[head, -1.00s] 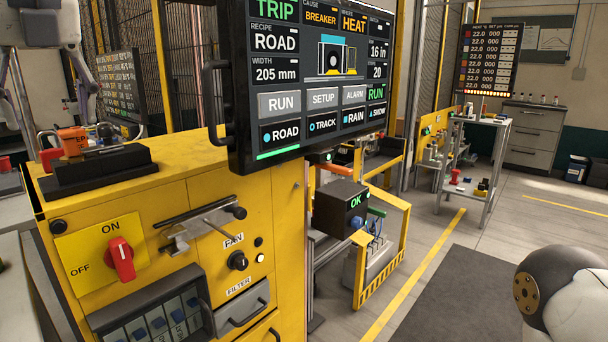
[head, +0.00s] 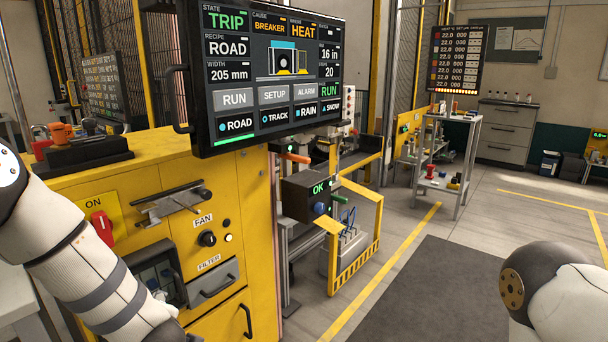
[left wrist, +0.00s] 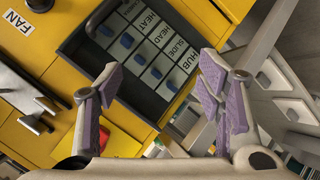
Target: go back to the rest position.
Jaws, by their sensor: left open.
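My left gripper (left wrist: 160,80) shows in the left wrist view with its two purple-padded fingers spread apart and nothing between them. Beyond the fingers is the open breaker recess (left wrist: 152,50) with blue switches and labels such as HEAT. My left arm (head: 85,265) comes in from the left in the head view, in front of the yellow cabinet (head: 258,210). It partly covers the breaker recess and the red rotary switch (head: 103,228). A rounded part of my right arm (head: 560,290) shows at the lower right; its gripper is out of frame.
A screen (head: 270,75) above the cabinet reads TRIP, BREAKER and HEAT. A latch handle (head: 172,205), a fan knob (head: 207,239) and a drawer handle (head: 218,283) stick out from the cabinet front. A yellow-framed stand (head: 350,240) is to its right. The floor mat (head: 430,290) is clear.

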